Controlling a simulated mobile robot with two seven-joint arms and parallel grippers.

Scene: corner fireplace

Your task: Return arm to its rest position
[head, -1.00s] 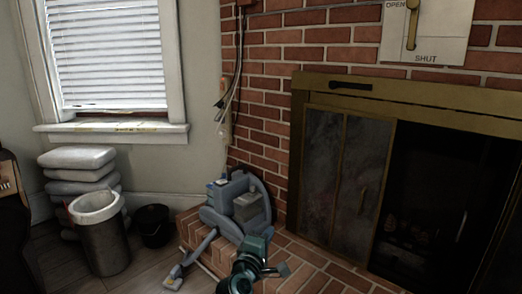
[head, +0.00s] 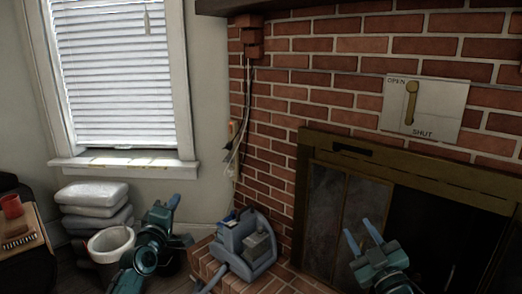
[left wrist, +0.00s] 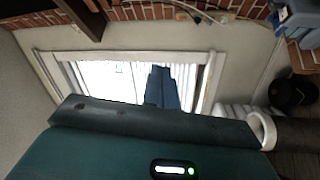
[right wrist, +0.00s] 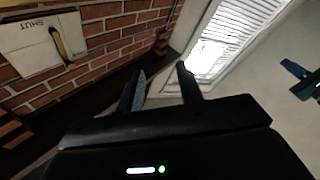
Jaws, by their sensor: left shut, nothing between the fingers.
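My left gripper (head: 172,204) is raised at the lower left, in front of the wall below the window. Its fingers are together and empty in the left wrist view (left wrist: 161,88), pointing toward the window. My right gripper (head: 362,236) is raised at the lower right in front of the fireplace doors. Its two fingers are apart with nothing between them, which also shows in the right wrist view (right wrist: 163,84). Most of both arms is outside the head view.
A brick fireplace with glass doors (head: 333,215) stands at the right, below an OPEN/SHUT panel (head: 447,98) with a brass lever (head: 411,101). A grey-blue machine (head: 240,243) sits on the brick hearth. A bin (head: 108,253) and stacked bags (head: 92,193) stand at the left.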

